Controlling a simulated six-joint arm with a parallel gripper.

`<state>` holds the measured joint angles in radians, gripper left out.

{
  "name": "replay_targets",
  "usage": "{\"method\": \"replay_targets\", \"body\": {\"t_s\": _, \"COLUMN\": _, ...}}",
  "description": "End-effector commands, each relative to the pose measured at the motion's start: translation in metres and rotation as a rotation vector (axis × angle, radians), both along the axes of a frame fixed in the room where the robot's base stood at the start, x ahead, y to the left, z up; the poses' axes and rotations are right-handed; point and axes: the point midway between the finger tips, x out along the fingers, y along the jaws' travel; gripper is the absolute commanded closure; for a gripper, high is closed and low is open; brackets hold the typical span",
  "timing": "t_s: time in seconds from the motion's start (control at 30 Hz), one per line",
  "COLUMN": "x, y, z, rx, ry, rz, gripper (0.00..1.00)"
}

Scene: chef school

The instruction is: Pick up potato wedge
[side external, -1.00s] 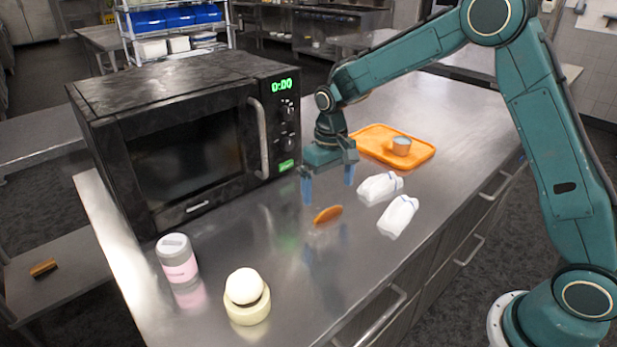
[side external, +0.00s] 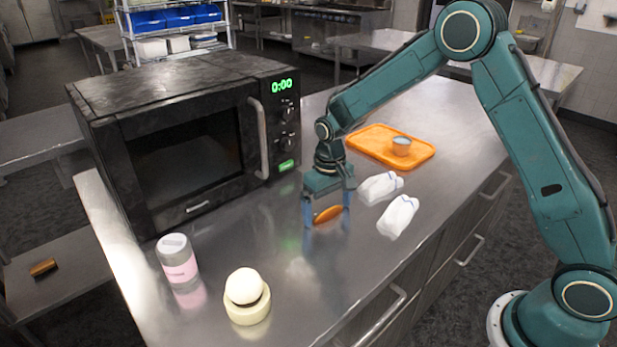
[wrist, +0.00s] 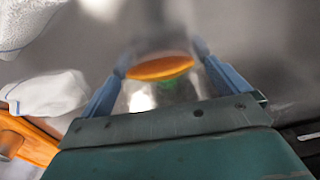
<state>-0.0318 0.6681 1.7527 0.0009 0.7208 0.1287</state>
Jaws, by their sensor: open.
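The potato wedge (side external: 328,214) is a thin orange-brown piece on the steel counter, in front of the microwave. In the wrist view the wedge (wrist: 160,68) lies between the tips of the two blue fingers. My gripper (side external: 327,224) points down over the wedge, with one finger on either side of it. In the wrist view my gripper (wrist: 161,62) is open, with the fingers apart. The left finger looks close to the wedge's end there; I cannot tell whether it touches.
A black microwave (side external: 190,135) stands to the left. Two white wrapped bundles (side external: 380,187) (side external: 398,216) lie close on the right. An orange tray (side external: 365,143) with a small cup (side external: 401,146) is behind. A pink-grey jar (side external: 177,260) and a pale ball on a ring (side external: 246,298) stand at the front left.

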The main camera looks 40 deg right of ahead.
Motion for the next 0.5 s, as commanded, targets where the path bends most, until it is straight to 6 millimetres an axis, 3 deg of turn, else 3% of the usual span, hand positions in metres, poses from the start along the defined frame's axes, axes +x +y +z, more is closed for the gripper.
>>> {"method": "replay_targets", "body": {"t_s": 0.47, "x": 0.0000, "y": -0.0001, "z": -0.0002, "rx": 0.000, "ry": 0.000, "rz": 0.000, "gripper": 0.00}}
{"method": "replay_targets", "body": {"t_s": 0.5, "x": 0.0000, "y": -0.0001, "z": -0.0002, "rx": 0.000, "ry": 0.000, "rz": 0.000, "gripper": 0.06}}
